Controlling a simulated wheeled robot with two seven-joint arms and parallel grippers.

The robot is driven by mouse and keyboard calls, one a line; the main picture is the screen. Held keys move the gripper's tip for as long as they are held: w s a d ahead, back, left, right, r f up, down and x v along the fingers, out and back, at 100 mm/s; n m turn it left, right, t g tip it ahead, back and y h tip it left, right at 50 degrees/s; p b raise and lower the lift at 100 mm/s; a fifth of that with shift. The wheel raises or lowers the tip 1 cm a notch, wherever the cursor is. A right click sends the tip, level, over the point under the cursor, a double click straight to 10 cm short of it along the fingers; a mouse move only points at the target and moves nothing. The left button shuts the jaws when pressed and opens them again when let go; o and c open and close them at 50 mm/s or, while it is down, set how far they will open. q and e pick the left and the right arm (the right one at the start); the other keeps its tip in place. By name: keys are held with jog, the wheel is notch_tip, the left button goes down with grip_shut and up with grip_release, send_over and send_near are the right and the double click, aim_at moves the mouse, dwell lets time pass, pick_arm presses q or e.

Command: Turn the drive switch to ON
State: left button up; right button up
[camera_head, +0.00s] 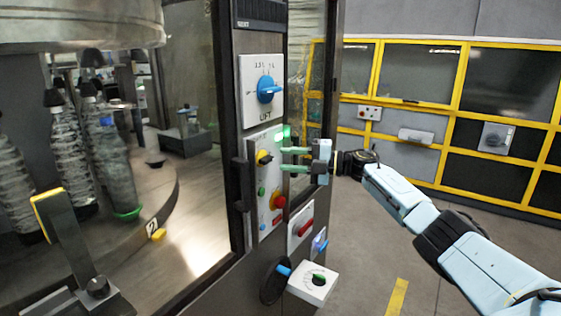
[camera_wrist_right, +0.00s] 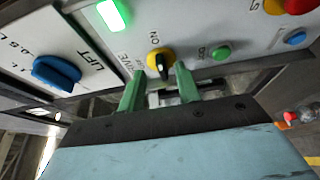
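The drive switch (camera_head: 263,157) is a yellow-and-black rotary knob on the grey control panel. In the right wrist view the switch (camera_wrist_right: 160,64) has the word ON above it. The white mark on its black handle seems to sit at the lower end, away from that word. My right gripper (camera_head: 284,159) has green fingers and is open in front of the switch. In the wrist view one finger is on each side of the knob, with gaps visible; contact cannot be told. My left gripper is not in view.
A lit green lamp (camera_head: 286,133) and a blue LIFT knob (camera_head: 267,89) are above the switch. A green button (camera_wrist_right: 221,53), a red knob on yellow (camera_head: 278,202) and a blue button sit below it. A white box (camera_head: 313,283) juts out low.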

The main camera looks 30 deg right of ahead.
jog(key=b+v, duration=0.2)
jog(key=v, duration=0.8)
jog(key=shift+s+d, duration=0.1)
notch_tip(320, 180, down, 26)
jog(key=w+a+m+t+h+b, duration=0.2)
jog(key=a+m+t+h, duration=0.15)
jog(key=m+h, duration=0.45)
jog(key=s+a+f+m+g+h, duration=0.2)
jog(key=s+f+m, duration=0.3)
jog(key=f, duration=0.6)
jog(key=s+a+f+m+g+h+b, duration=0.1)
jog(key=s+a+f+m+g, duration=0.15)
jog(key=s+f, duration=0.6)
jog(key=s+a+f+m+g+h, duration=0.15)
jog(key=s+f+m, duration=0.25)
jog(key=f, duration=0.9)
jog(key=s+a+f+m+g, duration=0.1)
jog(key=s+a+f+g, duration=0.2)
jog(key=s, duration=0.9)
jog(key=s+a+f+m+g+b, duration=0.1)
jog(key=s+a+f+m+g, duration=0.1)
jog(key=s+a+f, duration=0.6)
jog(key=s+a+f+m+g, duration=0.2)
jog(key=s+a+f+g, duration=0.2)
jog(key=s, duration=1.2)
notch_tip(320, 180, down, 3)
jog(key=shift+s+a+r+b, duration=0.1)
jog(key=shift+s+a+b, duration=0.3)
jog(key=shift+a, duration=0.55)
